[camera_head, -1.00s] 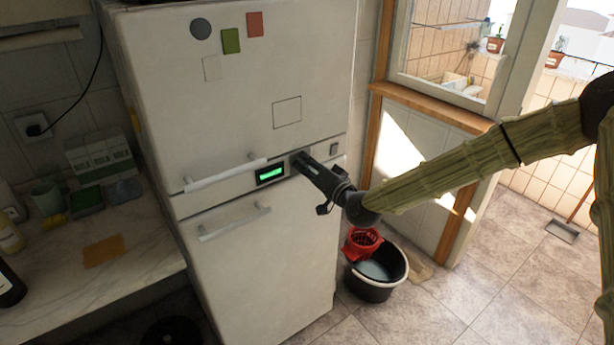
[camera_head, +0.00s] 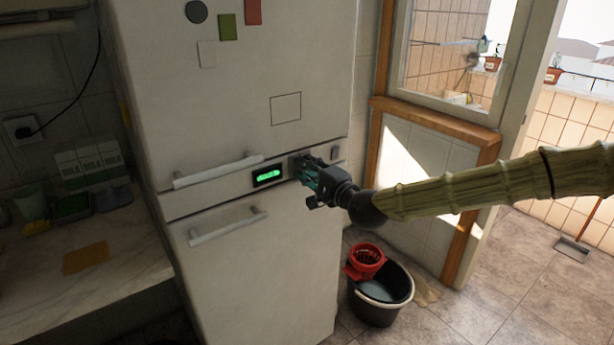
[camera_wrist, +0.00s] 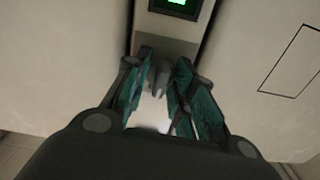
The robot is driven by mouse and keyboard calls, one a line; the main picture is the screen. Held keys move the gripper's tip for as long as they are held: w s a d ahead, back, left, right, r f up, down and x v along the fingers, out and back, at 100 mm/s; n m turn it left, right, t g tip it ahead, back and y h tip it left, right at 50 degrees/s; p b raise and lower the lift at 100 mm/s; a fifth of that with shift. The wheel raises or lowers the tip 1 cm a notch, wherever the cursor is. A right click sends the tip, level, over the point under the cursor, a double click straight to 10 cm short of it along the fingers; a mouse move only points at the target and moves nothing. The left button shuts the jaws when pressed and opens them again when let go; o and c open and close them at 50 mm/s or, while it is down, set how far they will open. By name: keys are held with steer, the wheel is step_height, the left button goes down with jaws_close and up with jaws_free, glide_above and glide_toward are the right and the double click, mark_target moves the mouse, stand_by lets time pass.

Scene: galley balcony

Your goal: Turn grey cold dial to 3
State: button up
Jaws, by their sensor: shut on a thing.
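The white fridge (camera_head: 235,100) has a control strip between its two doors, with a dark display lit green (camera_head: 268,176); the display also shows at the top of the wrist view (camera_wrist: 178,5). My gripper (camera_head: 302,167) reaches the strip just right of the display. In the wrist view my gripper (camera_wrist: 163,66) has its teal fingers on either side of the small grey dial (camera_wrist: 160,76), shut on it. In the head view the fingers mostly hide the dial. I cannot read its setting or the display's text.
A fridge handle (camera_head: 218,171) juts out left of the display, with another (camera_head: 228,226) below it. A small dark square (camera_head: 335,152) sits on the strip to the right. A black bucket (camera_head: 378,302) with a red basket stands on the floor below my arm.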

steer(key=shift+m+b, duration=0.3)
steer(key=shift+m, duration=0.2)
steer(key=o, duration=0.7)
steer(key=shift+d, duration=0.15)
steer(key=shift+c, duration=0.2)
steer(key=shift+s, duration=0.1)
steer(key=v, duration=1.2)
steer(key=shift+f, duration=0.1)
